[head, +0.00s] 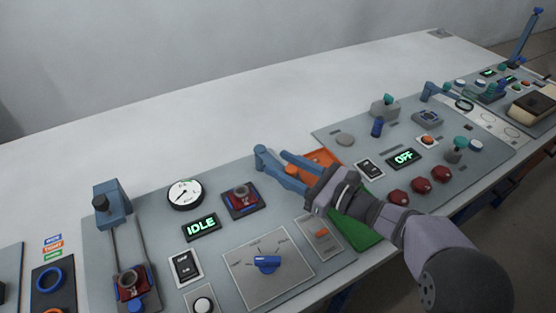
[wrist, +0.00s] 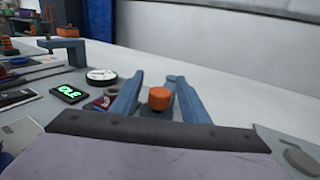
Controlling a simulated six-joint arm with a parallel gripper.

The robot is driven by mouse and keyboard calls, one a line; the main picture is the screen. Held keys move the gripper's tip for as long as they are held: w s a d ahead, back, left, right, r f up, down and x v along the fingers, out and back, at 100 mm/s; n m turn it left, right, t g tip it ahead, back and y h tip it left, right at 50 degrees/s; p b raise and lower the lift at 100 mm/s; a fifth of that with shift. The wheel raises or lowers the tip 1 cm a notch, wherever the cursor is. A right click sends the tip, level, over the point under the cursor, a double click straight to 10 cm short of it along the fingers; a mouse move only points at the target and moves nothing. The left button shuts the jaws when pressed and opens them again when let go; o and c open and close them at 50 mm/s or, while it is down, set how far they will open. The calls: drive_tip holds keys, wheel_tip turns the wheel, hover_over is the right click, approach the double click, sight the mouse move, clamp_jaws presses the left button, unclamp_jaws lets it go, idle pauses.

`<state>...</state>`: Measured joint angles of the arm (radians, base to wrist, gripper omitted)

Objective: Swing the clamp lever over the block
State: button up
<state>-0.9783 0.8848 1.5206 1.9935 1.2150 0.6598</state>
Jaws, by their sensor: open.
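My gripper (head: 274,160) is open, with its two blue fingers reaching left over the near panel. In the wrist view the fingers (wrist: 156,76) stand apart with an orange knob (wrist: 159,98) between them, which seems to be the clamp lever's end. I cannot tell whether they touch it. A blue post (head: 260,154) stands by the fingertips in the head view; the lever itself is mostly hidden there. The red block (head: 243,198) sits in a dark fixture left of the fingers, and part of it shows beside the left finger in the wrist view (wrist: 104,102).
A round gauge (head: 185,194) and a lit IDLE display (head: 201,227) lie left of the block. A blue rotary knob (head: 267,264) is in front. The white table behind is clear.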

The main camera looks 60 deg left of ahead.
drive_tip(key=shift+x, duration=1)
clamp_jaws()
